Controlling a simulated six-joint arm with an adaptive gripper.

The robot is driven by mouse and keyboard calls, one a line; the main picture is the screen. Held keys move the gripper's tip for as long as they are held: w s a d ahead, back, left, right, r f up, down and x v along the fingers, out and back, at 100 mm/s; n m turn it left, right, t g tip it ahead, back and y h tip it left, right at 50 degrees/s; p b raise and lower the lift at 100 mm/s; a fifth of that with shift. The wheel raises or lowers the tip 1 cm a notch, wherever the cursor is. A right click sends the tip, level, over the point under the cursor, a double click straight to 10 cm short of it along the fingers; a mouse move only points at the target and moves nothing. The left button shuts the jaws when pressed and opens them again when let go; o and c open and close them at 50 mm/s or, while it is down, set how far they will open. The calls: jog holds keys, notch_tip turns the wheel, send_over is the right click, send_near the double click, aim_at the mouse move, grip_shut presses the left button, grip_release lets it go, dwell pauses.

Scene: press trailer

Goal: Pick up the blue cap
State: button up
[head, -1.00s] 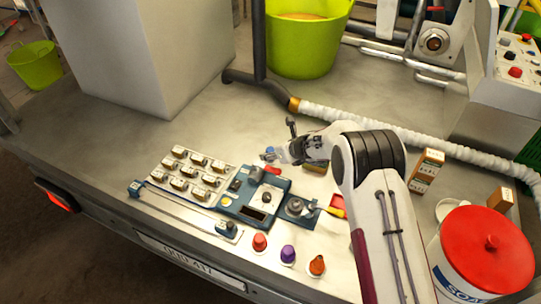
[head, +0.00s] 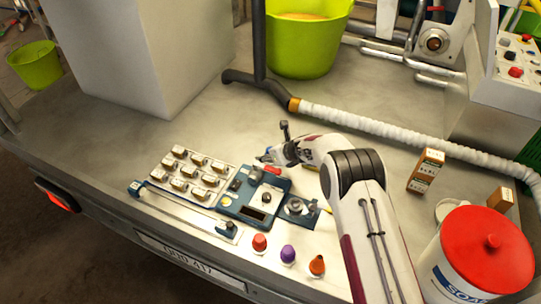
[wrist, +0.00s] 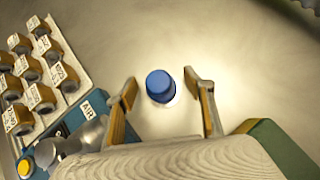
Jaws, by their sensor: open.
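The blue cap (wrist: 160,86) stands on the grey bench top in the wrist view, between the two spread fingers of my gripper (wrist: 160,77). There is a gap on both sides, and neither finger appears to touch it. My gripper is open and empty. In the head view my gripper (head: 265,157) is low over the bench, behind the blue device. A small blue patch shows at its tip, and the arm partly hides this spot.
The blue device (head: 246,208) and a tray of labelled blocks (head: 152,181) lie close by on the left. Red (head: 260,242), purple (head: 288,254) and orange (head: 317,265) caps stand in front. A white hose (head: 400,133) crosses behind. Bare bench lies beyond the cap.

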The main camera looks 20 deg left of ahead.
dwell(0.5)
jog(key=c, duration=1.1)
jog(key=shift+c, duration=1.4)
jog(key=shift+d+f, duration=0.1)
jog(key=shift+f, duration=0.05)
jog(key=shift+r, duration=5.2)
